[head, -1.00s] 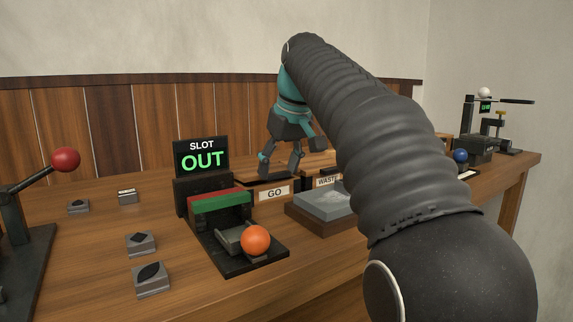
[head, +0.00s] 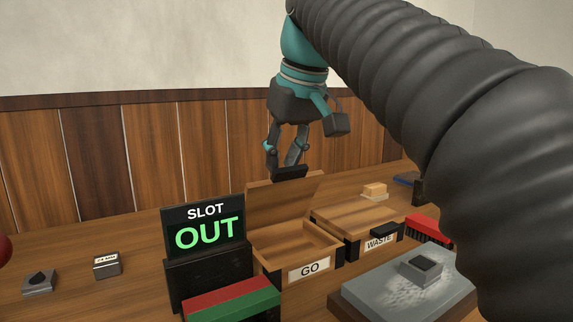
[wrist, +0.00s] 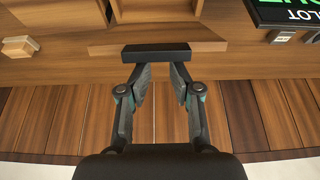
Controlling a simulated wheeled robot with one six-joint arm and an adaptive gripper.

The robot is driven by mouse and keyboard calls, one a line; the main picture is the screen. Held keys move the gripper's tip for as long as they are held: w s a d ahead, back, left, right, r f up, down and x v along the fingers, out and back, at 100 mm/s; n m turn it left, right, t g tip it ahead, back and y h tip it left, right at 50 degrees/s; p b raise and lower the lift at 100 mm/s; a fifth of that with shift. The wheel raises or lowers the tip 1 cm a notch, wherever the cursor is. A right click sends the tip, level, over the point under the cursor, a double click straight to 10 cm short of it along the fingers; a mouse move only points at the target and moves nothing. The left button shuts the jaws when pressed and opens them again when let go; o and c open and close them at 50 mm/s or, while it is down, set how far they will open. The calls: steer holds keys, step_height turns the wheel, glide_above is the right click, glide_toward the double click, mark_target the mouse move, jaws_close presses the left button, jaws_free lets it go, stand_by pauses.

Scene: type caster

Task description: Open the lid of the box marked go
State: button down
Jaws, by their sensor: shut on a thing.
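The wooden box marked GO (head: 310,269) stands on the bench, right of the SLOT OUT sign. Its lid (head: 275,203) is raised at the back, and the inside shows as bare wood in the head view. My gripper (head: 285,165) is above the lid, shut on the dark handle (head: 290,174) at the lid's top edge. In the wrist view the fingertips of my gripper (wrist: 157,66) meet the black handle (wrist: 157,53), with the wooden lid edge behind it.
The WASTE box (head: 360,225) stands right of the GO box with its lid down. The SLOT OUT sign (head: 205,232) stands close on the left. A grey slab (head: 390,290) with a small block (head: 420,268) lies in front right. The wood-panelled wall is behind.

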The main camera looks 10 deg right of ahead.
steer(key=c, duration=1.7)
jaws_free()
steer(key=shift+w+a, duration=0.2)
steer(key=shift+w, duration=0.15)
steer(key=o, duration=0.4)
steer(key=shift+s+d, duration=0.1)
steer(key=shift+s, duration=0.05)
steer(key=o, duration=1.1)
steer(key=shift+d, duration=0.15)
steer(key=shift+c, duration=0.2)
steer(key=shift+r, duration=0.15)
steer(key=v, duration=0.7)
steer(key=shift+s+r, duration=0.1)
